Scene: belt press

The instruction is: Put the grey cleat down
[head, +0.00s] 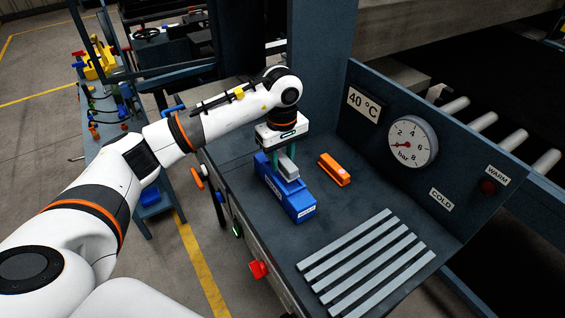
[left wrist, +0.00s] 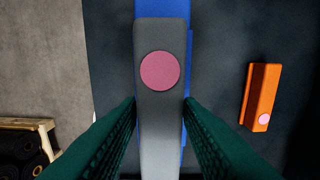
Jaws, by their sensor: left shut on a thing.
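The grey cleat (head: 288,168) is a small grey block with a pink disc on its top, which shows in the left wrist view (left wrist: 160,110). It is at the top of a blue block (head: 300,207) on the dark bench; I cannot tell whether it touches the block. My left gripper (head: 283,160) points down and its green fingers (left wrist: 160,115) are shut on the cleat, one on each side. An orange cleat (head: 334,170) with a pink spot lies on the bench to the right, also in the left wrist view (left wrist: 261,97). My right gripper is not in view.
Several grey strips (head: 365,262) lie parallel at the bench's front right. A panel with a pressure gauge (head: 412,143) and a 40 °C label (head: 364,103) stands behind. A red valve handle (head: 258,269) sticks out at the front edge. The bench around the orange cleat is clear.

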